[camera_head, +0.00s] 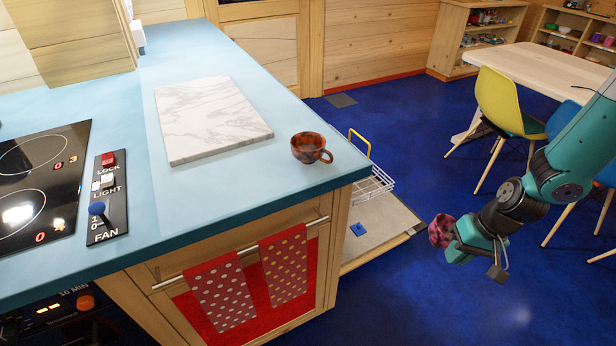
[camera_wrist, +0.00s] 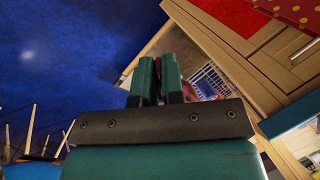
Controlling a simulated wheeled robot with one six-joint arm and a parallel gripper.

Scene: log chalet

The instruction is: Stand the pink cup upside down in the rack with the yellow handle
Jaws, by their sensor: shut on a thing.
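My gripper (camera_head: 455,240) is shut on the pink cup (camera_head: 441,231), out over the blue floor to the right of the counter. The cup is dark pink with a mottled pattern, and which way its mouth faces is hard to tell. In the wrist view the two fingers (camera_wrist: 157,80) hide most of the cup; a small pinkish part (camera_wrist: 188,91) shows beside them. The white wire rack (camera_head: 374,188) with the yellow handle (camera_head: 360,138) stands low beside the counter's right end, left of my gripper and apart from it. The counter hides part of the rack, which also shows in the wrist view (camera_wrist: 208,82).
A reddish-brown cup (camera_head: 309,148) stands on the blue counter (camera_head: 250,190) near its right corner, beside a marble board (camera_head: 208,118). A pale open panel (camera_head: 382,222) lies below the rack. A yellow chair (camera_head: 503,103) and table (camera_head: 530,68) stand behind my arm.

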